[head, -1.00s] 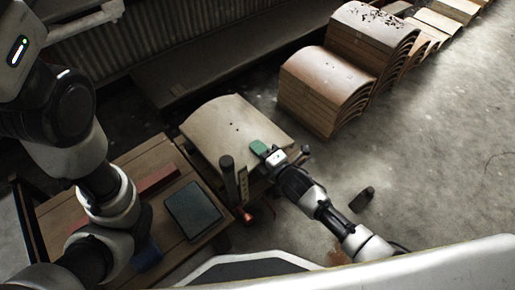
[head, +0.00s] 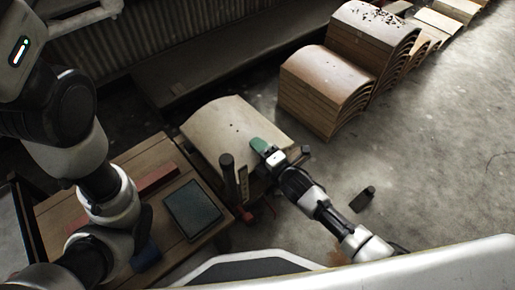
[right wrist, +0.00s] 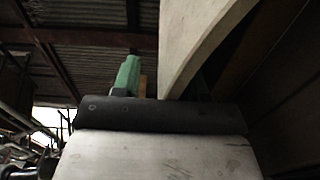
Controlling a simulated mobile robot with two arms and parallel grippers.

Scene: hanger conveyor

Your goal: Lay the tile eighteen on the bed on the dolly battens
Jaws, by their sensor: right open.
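A pale beige curved tile (head: 228,128) lies arched side up on the wooden dolly, with small dark holes in its top. My right gripper (head: 262,147) is open at the tile's near right edge, its green fingertip overlapping that edge in the head view. In the right wrist view a green finger (right wrist: 128,75) stands just left of the tile's curved pale edge (right wrist: 195,45). The other finger is mostly hidden, and I cannot tell whether either touches the tile. The battens beneath are mostly hidden. My left gripper is not visible; only its arm shows.
A wooden bench (head: 100,210) stands at the left with a dark slab (head: 193,209) and a reddish bar. A dark upright post (head: 228,175) stands close to my right gripper. Stacks of curved tiles (head: 325,90) stand on the floor behind. The floor at right is mostly clear.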

